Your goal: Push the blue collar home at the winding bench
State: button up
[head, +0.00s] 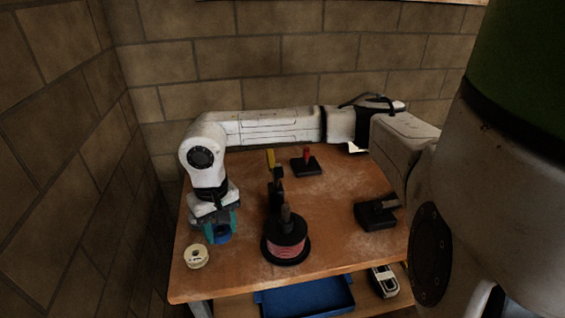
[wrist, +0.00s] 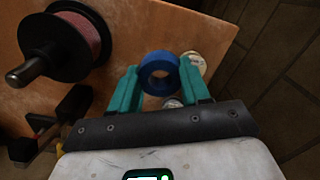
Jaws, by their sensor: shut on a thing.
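My gripper (head: 219,224) is low over the left front of the wooden bench, its teal fingers pointing down. It is shut on the blue collar (head: 223,239), a ring with an open centre. In the wrist view the collar (wrist: 148,82) sits between the two teal fingertips of my gripper (wrist: 159,70). A black spool wound with pinkish-red wire (head: 287,249), with a dark upright post through it, stands to the right of my gripper, apart from the collar. The spool also shows at upper left in the wrist view (wrist: 62,52). The gap under the collar is hard to judge.
A cream ring (head: 196,256) lies left of my gripper, near the bench edge. A black stand with a yellow piece (head: 270,160), a black base with a red peg (head: 307,157) and a black block (head: 374,214) stand on the bench. A blue tray (head: 305,300) is below.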

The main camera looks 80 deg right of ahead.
aim_at(286, 207)
jog(key=s+d+r+m+p, duration=0.3)
jog(key=s+d+r+m, duration=0.2)
jog(key=s+d+r, duration=0.4)
jog(key=s+r, duration=0.1)
jog(key=s, duration=0.3)
jog(key=shift+s+d, duration=0.15)
jog(key=shift+d, duration=0.1)
jog(key=shift+f+b, duration=0.1)
jog(key=shift+b, duration=0.6)
jog(key=shift+f+b, duration=0.25)
jog(key=shift+b, duration=0.1)
notch_tip(286, 207, down, 5)
jog(key=b, duration=0.6)
jog(key=shift+b, duration=1.55)
dwell(0.4)
jog(key=shift+f+b, duration=2.6)
jog(key=shift+b, duration=0.1)
